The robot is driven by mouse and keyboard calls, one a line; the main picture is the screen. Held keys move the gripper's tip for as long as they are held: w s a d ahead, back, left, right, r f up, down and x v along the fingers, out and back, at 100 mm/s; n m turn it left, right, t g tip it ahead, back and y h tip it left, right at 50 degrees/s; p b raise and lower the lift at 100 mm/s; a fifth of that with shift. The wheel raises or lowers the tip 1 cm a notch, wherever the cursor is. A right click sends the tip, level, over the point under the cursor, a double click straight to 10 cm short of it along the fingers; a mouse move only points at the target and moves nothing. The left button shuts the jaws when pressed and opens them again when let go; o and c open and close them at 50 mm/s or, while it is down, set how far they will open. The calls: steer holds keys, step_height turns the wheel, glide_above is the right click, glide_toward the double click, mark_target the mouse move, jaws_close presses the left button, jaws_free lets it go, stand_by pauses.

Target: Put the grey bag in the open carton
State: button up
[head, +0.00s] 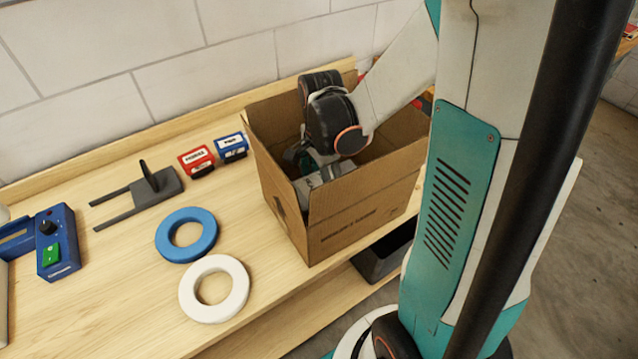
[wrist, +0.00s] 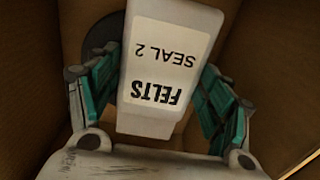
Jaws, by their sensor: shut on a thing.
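The open carton (head: 350,213) is a brown cardboard box at the right of the bench, with its top open. My gripper (head: 303,156) reaches down inside it, below the rim, and is partly hidden by the wrist and the carton walls. In the wrist view my gripper (wrist: 161,65) has its teal fingers on both sides of the grey bag (wrist: 160,92), shut on it. The bag has a white label reading "FELTS SEAL 2". Brown carton walls surround it. I cannot tell whether the bag touches the carton floor.
Left of the carton lie a white ring (head: 235,310), a blue ring (head: 208,244), a red box (head: 197,163), a blue box (head: 232,148) and a dark forked tool (head: 168,184). A blue device (head: 58,240) is farther left. A dark round shape (wrist: 101,32) shows behind the bag.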

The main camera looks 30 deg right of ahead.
mark_target(320, 183)
steer(key=shift+f, duration=0.85)
steer(key=shift+f, duration=0.1)
steer(key=shift+f+b, duration=0.3)
steer(key=shift+b, duration=0.15)
steer(key=o, duration=1.1)
steer(key=shift+r, duration=0.1)
step_height(320, 183, up, 13)
steer(key=p, duration=0.4)
steer(key=shift+f+p, duration=0.2)
steer(key=shift+p, duration=0.15)
